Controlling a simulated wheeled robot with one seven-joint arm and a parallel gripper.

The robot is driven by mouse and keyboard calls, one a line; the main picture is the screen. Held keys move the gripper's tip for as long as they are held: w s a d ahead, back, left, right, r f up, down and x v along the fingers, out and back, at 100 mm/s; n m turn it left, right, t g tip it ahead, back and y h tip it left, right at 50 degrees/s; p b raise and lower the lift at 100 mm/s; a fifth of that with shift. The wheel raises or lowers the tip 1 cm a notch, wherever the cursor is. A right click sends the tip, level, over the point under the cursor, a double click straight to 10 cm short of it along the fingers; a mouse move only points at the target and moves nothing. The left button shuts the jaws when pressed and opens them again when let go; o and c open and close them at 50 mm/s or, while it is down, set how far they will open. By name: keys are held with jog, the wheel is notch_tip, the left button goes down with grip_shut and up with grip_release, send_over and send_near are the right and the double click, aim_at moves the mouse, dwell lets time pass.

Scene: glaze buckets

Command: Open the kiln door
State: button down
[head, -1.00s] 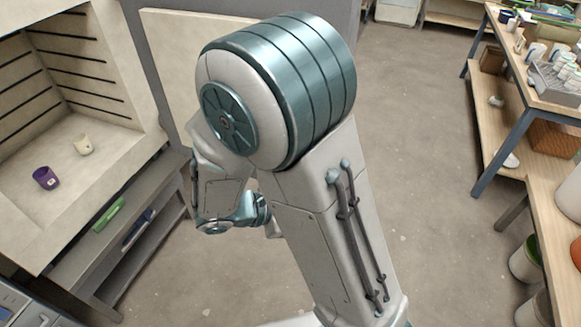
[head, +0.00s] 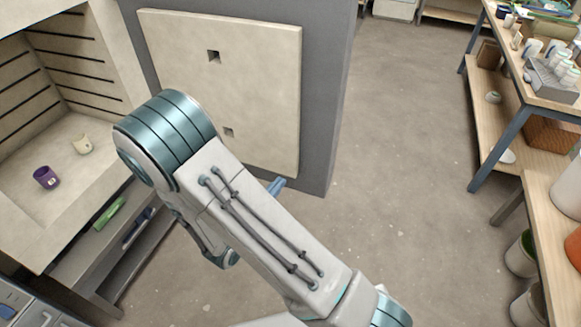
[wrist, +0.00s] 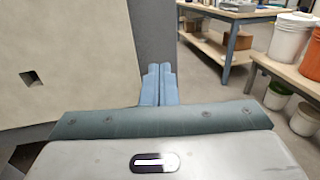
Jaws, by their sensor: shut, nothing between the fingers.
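The kiln (head: 75,135) stands at the left in the head view with its chamber exposed. Its door (head: 245,100) is swung wide open, showing a cream inner panel with two square holes and a grey border. In the wrist view the door's panel (wrist: 60,60) fills the left side. My gripper (head: 277,187) shows only as a small blue tip beside the door's lower edge; my arm hides the rest. In the wrist view my gripper (wrist: 158,85) has its blue fingers together and empty, in front of the door's grey border. Whether they touch it I cannot tell.
A purple cup (head: 46,178) and a cream cup (head: 82,144) stand inside the kiln. A green object (head: 109,213) lies on the shelf below. Tables with pots (head: 550,75) and buckets (wrist: 291,38) line the right. The floor between is clear.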

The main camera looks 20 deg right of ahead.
jog(key=p+x, duration=0.1)
jog(key=x, duration=0.5)
jog(key=shift+w+d+p, duration=0.2)
jog(key=shift+p, duration=0.1)
